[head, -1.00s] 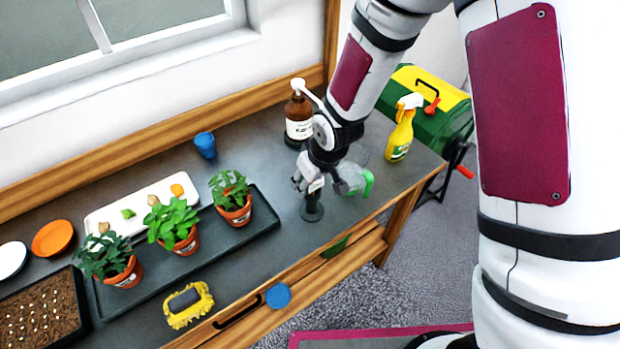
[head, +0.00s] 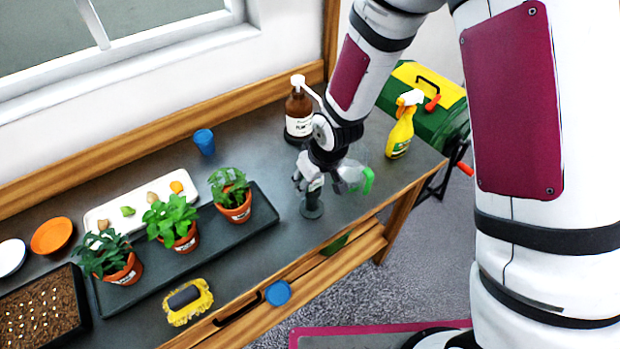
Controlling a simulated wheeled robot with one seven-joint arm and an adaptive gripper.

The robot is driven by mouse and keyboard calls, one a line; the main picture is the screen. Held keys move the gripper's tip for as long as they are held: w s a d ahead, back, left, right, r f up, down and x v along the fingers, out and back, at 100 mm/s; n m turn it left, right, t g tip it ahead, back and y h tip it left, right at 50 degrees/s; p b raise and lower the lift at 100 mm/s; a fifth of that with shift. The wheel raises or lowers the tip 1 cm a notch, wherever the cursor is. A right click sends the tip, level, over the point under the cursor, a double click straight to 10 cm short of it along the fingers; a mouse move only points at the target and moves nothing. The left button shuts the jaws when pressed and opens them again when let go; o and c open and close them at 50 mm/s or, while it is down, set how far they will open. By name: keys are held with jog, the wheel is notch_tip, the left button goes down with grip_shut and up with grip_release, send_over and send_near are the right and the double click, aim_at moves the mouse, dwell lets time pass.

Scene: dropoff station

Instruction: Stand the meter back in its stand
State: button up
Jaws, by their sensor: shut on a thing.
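My gripper (head: 313,183) is at the right part of the dark bench top, pointing down and shut on the meter (head: 314,184). Only a small pale part of the meter shows between the fingers. The stand (head: 312,209), a small dark round-based holder, is on the bench directly below the gripper. The meter appears upright above the stand or at its top. I cannot tell from this view whether its lower end is inside the stand.
A clear and green item (head: 367,181) is close right of my gripper. A brown pump bottle (head: 299,115) and a yellow spray bottle (head: 401,135) stand behind. A tray (head: 262,222) with potted plants lies left.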

jog(key=o, duration=1.4)
jog(key=v, duration=1.2)
jog(key=s+d+r+m+t+h, duration=0.1)
jog(key=s+d+r+m, duration=0.15)
jog(key=d+r, duration=0.35)
jog(key=s+d+r+m+t+h, duration=0.1)
jog(key=s+d+r, duration=0.2)
jog(key=d+r, duration=0.35)
jog(key=s+d+r+m, duration=0.3)
jog(key=s+r, duration=0.5)
jog(key=s, duration=0.4)
jog(key=shift+s+r, duration=0.15)
jog(key=shift+r, duration=0.25)
